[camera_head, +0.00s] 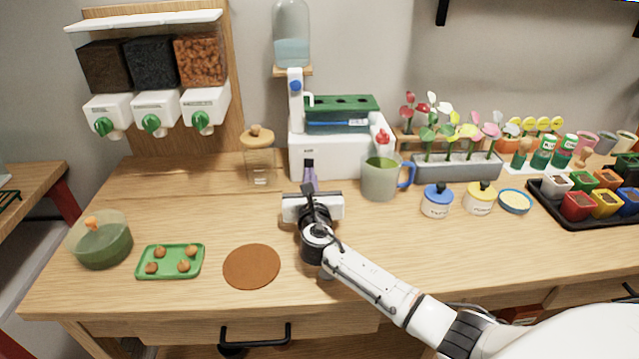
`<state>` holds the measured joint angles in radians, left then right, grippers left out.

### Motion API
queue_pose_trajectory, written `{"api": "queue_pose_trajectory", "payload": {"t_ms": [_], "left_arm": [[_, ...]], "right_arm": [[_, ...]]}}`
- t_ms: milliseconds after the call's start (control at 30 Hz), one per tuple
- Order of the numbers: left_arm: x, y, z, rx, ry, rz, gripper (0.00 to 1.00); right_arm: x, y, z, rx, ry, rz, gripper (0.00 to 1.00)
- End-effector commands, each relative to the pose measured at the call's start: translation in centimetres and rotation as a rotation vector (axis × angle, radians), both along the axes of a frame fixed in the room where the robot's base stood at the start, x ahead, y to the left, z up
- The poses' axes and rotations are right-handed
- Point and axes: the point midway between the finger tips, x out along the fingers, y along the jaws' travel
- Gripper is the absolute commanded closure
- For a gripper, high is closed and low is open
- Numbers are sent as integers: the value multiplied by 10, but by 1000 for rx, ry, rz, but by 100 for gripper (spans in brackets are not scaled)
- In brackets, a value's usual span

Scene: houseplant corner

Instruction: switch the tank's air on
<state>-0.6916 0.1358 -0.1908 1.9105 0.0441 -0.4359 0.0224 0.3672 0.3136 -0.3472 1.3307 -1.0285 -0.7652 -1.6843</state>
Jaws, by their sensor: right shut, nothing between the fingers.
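My left gripper is not in view.
A green jug (380,178) with a blue handle stands close to the right of my gripper. A wooden-lidded jar (258,160) stands to the left. A brown round mat (251,266) and a green tray (170,274) lie at the front left. Lidded pots (437,202) stand further right.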

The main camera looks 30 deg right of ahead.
Motion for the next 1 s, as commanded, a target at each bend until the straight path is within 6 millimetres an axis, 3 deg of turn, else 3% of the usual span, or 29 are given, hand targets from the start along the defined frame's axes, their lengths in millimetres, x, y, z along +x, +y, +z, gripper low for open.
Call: {"api": "queue_pose_trajectory", "payload": {"t_ms": [33, 100, 367, 800, 1000], "left_arm": [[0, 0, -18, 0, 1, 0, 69], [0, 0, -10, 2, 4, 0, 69], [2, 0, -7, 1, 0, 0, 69], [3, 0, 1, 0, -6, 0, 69], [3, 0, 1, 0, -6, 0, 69]], "right_arm": [[7, 6, -9, -7, -14, 10, 100], [7, 6, -1, -7, -12, 10, 100], [2, 9, 0, -6, -11, 12, 100], [-68, 48, 4, -6, -10, 12, 100], [-84, 57, 6, -6, -13, 10, 100]]}}
